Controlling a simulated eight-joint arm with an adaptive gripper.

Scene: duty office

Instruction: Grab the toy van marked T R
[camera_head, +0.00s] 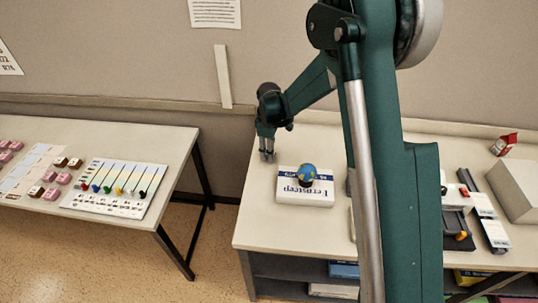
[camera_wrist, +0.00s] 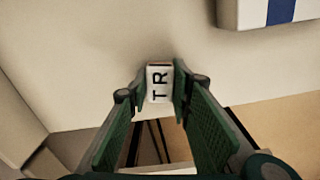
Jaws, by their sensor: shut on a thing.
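The toy van marked T R (camera_wrist: 159,84) shows in the wrist view as a small white block with black letters and a reddish strip at its far end. My gripper (camera_wrist: 160,92) is shut on it, with one green finger against each side. In the head view my gripper (camera_head: 267,154) points down over the left part of the desk (camera_head: 270,232), to the left of a white box. The van is too small there to make out. I cannot tell whether it touches the desk top.
The white box (camera_head: 290,192) with blue lettering carries a small globe (camera_head: 307,174), close right of my gripper. A gap separates the desk from the left table (camera_head: 125,215).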

